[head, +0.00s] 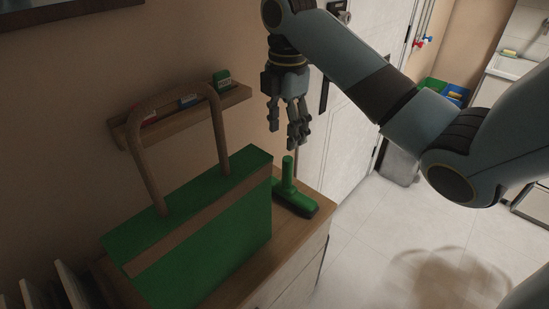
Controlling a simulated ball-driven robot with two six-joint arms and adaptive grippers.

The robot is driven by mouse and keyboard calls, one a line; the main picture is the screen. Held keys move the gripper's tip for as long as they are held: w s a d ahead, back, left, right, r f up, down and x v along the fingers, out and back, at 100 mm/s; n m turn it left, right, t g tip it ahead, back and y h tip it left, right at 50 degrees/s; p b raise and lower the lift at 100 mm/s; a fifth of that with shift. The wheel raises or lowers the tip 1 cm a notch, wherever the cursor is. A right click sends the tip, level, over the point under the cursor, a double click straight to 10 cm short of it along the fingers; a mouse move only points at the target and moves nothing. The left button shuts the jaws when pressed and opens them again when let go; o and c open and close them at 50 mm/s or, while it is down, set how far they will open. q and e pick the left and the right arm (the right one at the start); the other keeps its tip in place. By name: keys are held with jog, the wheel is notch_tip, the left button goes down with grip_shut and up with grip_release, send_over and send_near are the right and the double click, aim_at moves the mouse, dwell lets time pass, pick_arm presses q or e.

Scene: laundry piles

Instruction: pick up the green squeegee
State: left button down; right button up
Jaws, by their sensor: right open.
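The green squeegee (295,196) rests on the right end of the wooden cabinet top, with its short handle standing up and a dark edge along its head. Part of its head is hidden behind the green bag. My right gripper (284,139) points down just above the squeegee's handle, open and empty, apart from it. My left gripper is not in view.
A green bag (222,221) with a tan strap and a tall loop handle stands on the cabinet top (315,228), left of the squeegee. A wooden wall shelf (180,113) holds small items behind. A white door (343,137) is close behind on the right.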

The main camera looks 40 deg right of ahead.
aim_at(288, 158)
jog(key=shift+f+b, duration=0.4)
jog(key=f+b, duration=0.4)
jog(key=shift+s+f, duration=0.2)
jog(key=shift+s, duration=0.05)
jog(key=shift+w+f+b, duration=0.1)
jog(key=shift+f+b, duration=0.1)
jog(key=shift+b, duration=0.2)
jog(key=shift+f, duration=0.1)
jog(key=f+b, duration=0.3)
jog(key=shift+s+d+f, duration=0.2)
jog(key=shift+s+f, duration=0.05)
jog(key=shift+f, duration=0.5)
jog(key=shift+c, duration=0.4)
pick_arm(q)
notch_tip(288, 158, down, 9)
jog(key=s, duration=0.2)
pick_arm(e)
grip_shut()
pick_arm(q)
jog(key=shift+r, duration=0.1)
